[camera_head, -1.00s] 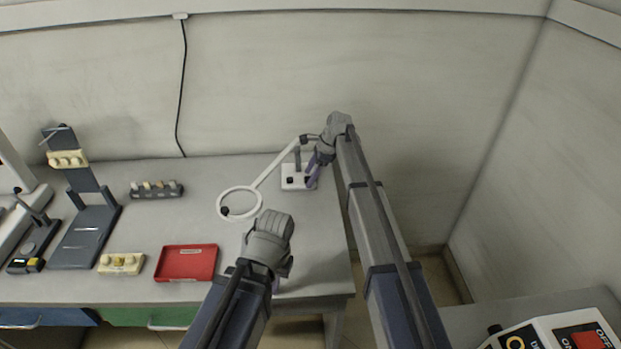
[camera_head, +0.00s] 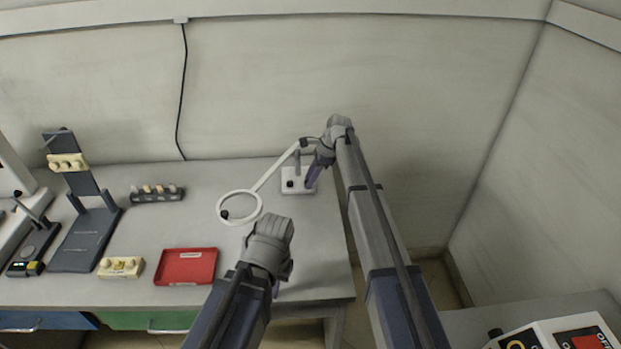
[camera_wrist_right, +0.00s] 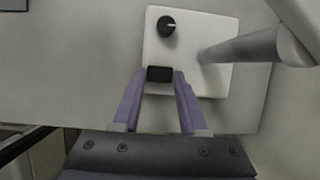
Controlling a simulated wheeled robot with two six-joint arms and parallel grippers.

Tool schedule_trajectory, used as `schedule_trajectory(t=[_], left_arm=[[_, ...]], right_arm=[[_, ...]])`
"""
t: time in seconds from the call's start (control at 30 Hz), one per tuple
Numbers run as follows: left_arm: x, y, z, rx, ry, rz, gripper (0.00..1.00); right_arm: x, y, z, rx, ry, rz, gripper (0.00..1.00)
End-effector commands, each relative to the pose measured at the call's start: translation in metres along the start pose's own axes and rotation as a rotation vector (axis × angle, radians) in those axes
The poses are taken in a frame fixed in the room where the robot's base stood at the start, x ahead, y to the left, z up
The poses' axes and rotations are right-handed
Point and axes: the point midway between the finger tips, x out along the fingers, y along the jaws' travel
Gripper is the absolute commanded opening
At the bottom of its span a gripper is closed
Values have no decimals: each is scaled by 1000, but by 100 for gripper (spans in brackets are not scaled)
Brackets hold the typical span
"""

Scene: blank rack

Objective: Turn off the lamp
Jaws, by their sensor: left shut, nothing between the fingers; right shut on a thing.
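The lamp is a white ring (camera_head: 240,207) on a thin jointed arm, rising from a white base (camera_head: 290,186) at the back right of the table. In the right wrist view the base (camera_wrist_right: 205,80) carries a round black knob (camera_wrist_right: 166,26), a black block-shaped switch (camera_wrist_right: 160,73) near its edge, and a grey post (camera_wrist_right: 238,48). My right gripper (camera_head: 311,183) reaches down to the base; its purple fingers are shut on the switch, one on each side. In the head view the fingers hide the switch. My left gripper (camera_head: 276,292) is shut and empty near the table's front right edge.
A red tray (camera_head: 186,281), a cream block with knobs (camera_head: 121,267), a dark rack with small pegs (camera_head: 157,194) and a dark stand (camera_head: 88,235) are on the table to the left. The lamp ring lies just beyond my left arm. A wall stands behind.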

Motion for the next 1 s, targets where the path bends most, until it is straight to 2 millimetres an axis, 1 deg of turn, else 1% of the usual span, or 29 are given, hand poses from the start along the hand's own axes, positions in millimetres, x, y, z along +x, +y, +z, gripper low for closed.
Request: schedule_trajectory(t=[0.03, 0.2, 0.47, 0.5, 0.7, 0.77, 1.0], left_arm=[[0, 0, 0, 0, 0, 0, 0], [0, 0, 0, 0, 0, 0, 0], [0, 0, 0, 0, 0, 0, 0], [0, 0, 0, 0, 0, 0, 0], [0, 0, 0, 0, 0, 0, 0], [0, 0, 0, 0, 0, 0, 0], [0, 0, 0, 0, 0, 0, 0]], right_arm=[[0, -5, 0, 10, 0, 27, 0], [0, -5, 0, 39, 0, 97, 0], [0, -3, 0, 41, 0, 101, 0], [0, -3, 0, 41, 0, 101, 45], [0, -3, 0, 41, 0, 101, 67], [0, -3, 0, 41, 0, 100, 72], [0, -3, 0, 41, 0, 100, 72]])
